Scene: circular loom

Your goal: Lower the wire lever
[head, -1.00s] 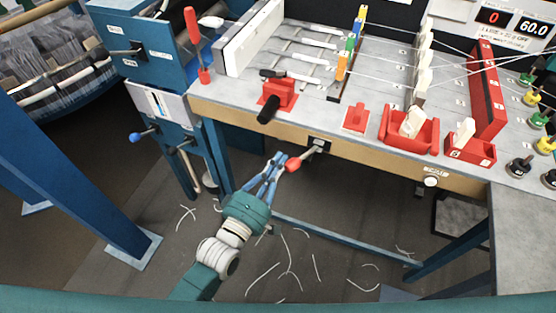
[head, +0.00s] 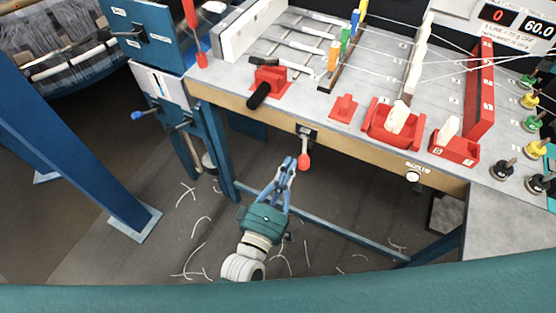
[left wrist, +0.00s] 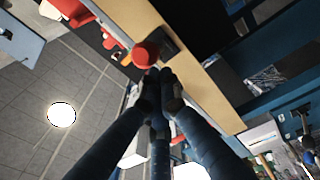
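A lever with a red knob (head: 304,163) hangs from a dark bracket (head: 306,131) on the table's wooden front edge. It points almost straight down in the head view. The red knob also shows in the left wrist view (left wrist: 145,55), just beyond my fingertips. My left gripper (head: 289,162) is just left of the knob in the head view. Its fingers come together at the tips (left wrist: 160,76), with nothing visible between them. I cannot tell whether a fingertip touches the knob. My right gripper is not in view.
A red block with a black handle (head: 268,84) and red holders (head: 392,122) stand on the grey tabletop above. A white knob (head: 412,177) sits farther right on the edge. A blue frame leg (head: 215,150) stands at left. A blue crossbar (head: 330,222) runs below; wire scraps litter the floor.

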